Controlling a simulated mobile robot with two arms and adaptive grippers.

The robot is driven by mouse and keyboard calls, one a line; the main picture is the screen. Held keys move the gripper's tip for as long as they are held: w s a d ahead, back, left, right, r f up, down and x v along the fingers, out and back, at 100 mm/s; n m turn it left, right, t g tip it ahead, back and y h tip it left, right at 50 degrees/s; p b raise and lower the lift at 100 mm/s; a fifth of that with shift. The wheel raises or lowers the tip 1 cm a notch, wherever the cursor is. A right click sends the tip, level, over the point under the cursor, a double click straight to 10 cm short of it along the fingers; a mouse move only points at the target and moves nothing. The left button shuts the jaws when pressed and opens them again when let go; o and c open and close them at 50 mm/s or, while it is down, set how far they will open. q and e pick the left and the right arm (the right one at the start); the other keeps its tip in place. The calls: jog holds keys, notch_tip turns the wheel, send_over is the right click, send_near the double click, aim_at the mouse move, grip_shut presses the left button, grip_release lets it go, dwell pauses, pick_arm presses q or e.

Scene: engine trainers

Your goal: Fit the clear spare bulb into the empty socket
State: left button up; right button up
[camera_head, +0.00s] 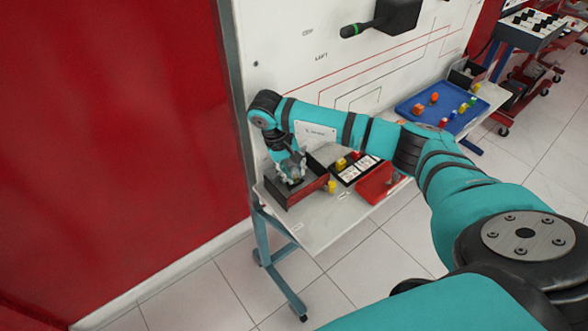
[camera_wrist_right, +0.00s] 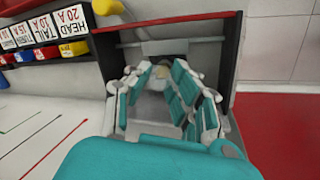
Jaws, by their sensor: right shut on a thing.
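My right gripper (camera_head: 291,172) reaches down into an open grey box (camera_head: 300,190) at the left end of the shelf. In the right wrist view my right gripper (camera_wrist_right: 163,88) has its teal-and-grey fingers closed around a small pale thing (camera_wrist_right: 163,72), which looks like the clear bulb. The fingers cover most of it. The box (camera_wrist_right: 236,75) also shows there, with a dark right wall and a red rim at the far side. I cannot make out the empty socket; the gripper hides the middle of the box. My left gripper is not in view.
A yellow piece (camera_head: 332,187) sits beside the box. To its right are a black labelled fuse tray (camera_head: 352,174) and a red bin (camera_head: 378,184). A blue tray (camera_head: 412,108) with coloured pieces stands farther right. The white panel (camera_head: 310,75) rises behind the shelf.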

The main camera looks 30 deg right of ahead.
jog(key=shift+f, duration=0.25)
dwell(0.4)
jog(key=shift+f+b, duration=0.3)
jog(key=shift+b, duration=0.15)
jog(key=o, duration=1.4)
jog(key=shift+r+p, duration=2.55)
jog(key=shift+r, duration=1.5)
